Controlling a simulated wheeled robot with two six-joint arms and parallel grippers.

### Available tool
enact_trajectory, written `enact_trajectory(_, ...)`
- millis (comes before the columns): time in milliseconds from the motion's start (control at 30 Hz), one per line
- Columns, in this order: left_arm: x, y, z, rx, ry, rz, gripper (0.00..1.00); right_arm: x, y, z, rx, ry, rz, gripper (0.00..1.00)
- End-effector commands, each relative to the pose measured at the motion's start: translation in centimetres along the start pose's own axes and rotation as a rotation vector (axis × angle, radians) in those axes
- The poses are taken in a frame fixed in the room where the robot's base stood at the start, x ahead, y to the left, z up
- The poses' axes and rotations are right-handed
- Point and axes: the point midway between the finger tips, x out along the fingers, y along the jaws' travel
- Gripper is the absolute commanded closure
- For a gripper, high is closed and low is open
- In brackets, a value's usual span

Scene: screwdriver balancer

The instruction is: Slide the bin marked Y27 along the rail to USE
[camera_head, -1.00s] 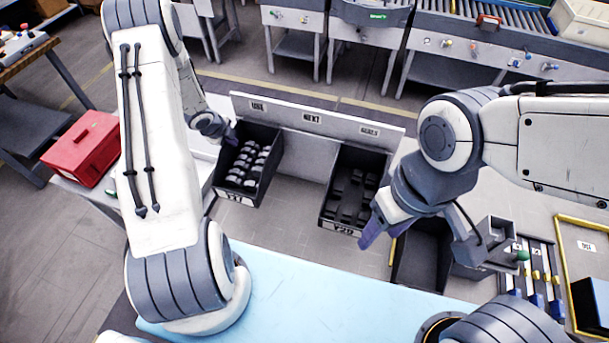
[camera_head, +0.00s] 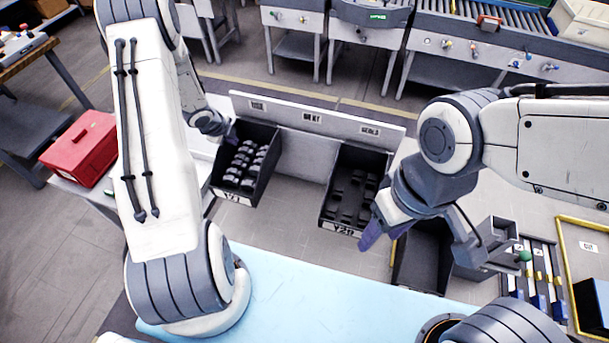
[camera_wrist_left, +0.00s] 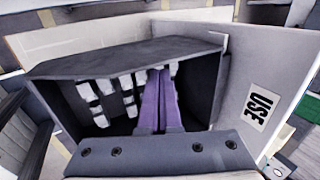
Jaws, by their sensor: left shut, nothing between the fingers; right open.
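A dark bin (camera_head: 218,190) with rows of pale-topped parts sits at the left end of the rail (camera_head: 345,130), below the left label plate; its front tag looks like Y27 but is small. In the left wrist view the bin (camera_wrist_left: 200,95) lies beside the panel with the USE label (camera_wrist_left: 258,107). My left gripper (camera_head: 232,131) is at the bin's back left corner, its purple fingers (camera_wrist_left: 163,98) shut and empty, overlapping the bin's inside; contact is unclear. My right gripper (camera_head: 376,234) is open and empty, by the front right of a second bin (camera_head: 343,227) tagged like Y20.
The NEXT plate (camera_head: 312,117) and a right plate, SEALS, (camera_head: 370,130) mark the rail. A gap lies between the two bins. Another dark bin (camera_head: 415,280) stands at right. A red case (camera_head: 80,150) is at left; a blue mat (camera_head: 300,290) is in front.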

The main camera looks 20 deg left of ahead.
Motion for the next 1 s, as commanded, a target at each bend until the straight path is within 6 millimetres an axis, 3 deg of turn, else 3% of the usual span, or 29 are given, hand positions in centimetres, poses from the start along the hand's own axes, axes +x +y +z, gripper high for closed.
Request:
enact_trajectory(500, -5.2, -0.1, -0.7, 0.000, -0.001, -0.002, 1.00, -0.9, -0.1, -0.1, 0.000, 0.000, 0.000, 0.45)
enact_trajectory(1000, -5.8, 0.0, -0.8, -0.001, 0.000, 0.000, 1.00, -0.9, -0.1, -0.1, 0.000, 0.000, 0.000, 0.45)
